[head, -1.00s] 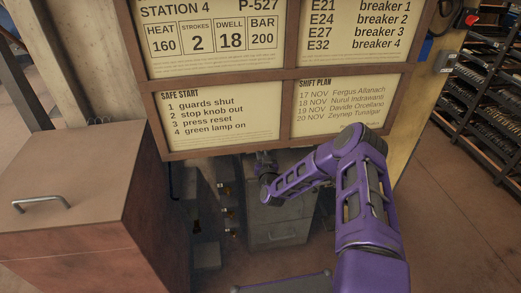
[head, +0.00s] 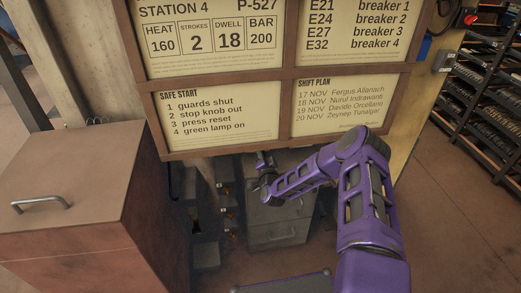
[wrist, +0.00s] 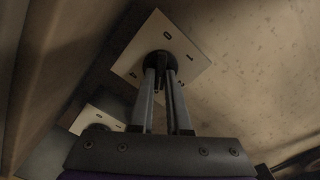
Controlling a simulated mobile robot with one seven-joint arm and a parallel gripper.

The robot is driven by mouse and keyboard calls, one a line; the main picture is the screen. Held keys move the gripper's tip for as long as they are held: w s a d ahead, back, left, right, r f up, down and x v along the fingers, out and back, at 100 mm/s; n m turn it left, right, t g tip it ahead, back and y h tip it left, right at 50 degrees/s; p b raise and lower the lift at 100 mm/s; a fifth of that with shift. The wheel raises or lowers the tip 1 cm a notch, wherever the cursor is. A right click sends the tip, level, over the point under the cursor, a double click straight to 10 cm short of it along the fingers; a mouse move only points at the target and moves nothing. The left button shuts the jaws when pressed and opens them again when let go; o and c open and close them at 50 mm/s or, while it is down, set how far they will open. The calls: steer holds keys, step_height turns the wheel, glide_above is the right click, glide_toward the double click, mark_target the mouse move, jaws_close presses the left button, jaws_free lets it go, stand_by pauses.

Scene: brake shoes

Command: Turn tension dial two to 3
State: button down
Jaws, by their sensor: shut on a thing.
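My gripper (wrist: 161,68) is shut on a dark round dial (wrist: 157,60) in the wrist view. The dial sits in the middle of a pale square plate (wrist: 188,48) that appears turned like a diamond. A second pale plate (wrist: 107,103) with a dark dial (wrist: 96,128) is at the lower left, partly hidden by my gripper. In the head view, my purple arm reaches below the sign board, and the dials cannot be made out.
A framed sign board (head: 284,74) hangs above the arm's reach. A brown cabinet (head: 75,200) with a metal handle stands at the left, and a grey drawer cabinet (head: 278,232) stands below the board. Racks (head: 490,100) stand at the right, with clear floor in front.

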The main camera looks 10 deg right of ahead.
steer(key=shift+f+m, duration=0.1)
steer(key=shift+m, duration=0.5)
steer(key=c, duration=0.9)
jaws_free()
steer(key=s+p, duration=0.1)
steer(key=s, duration=1.6)
steer(key=shift+s+p, duration=0.25)
steer(key=shift+p, duration=0.15)
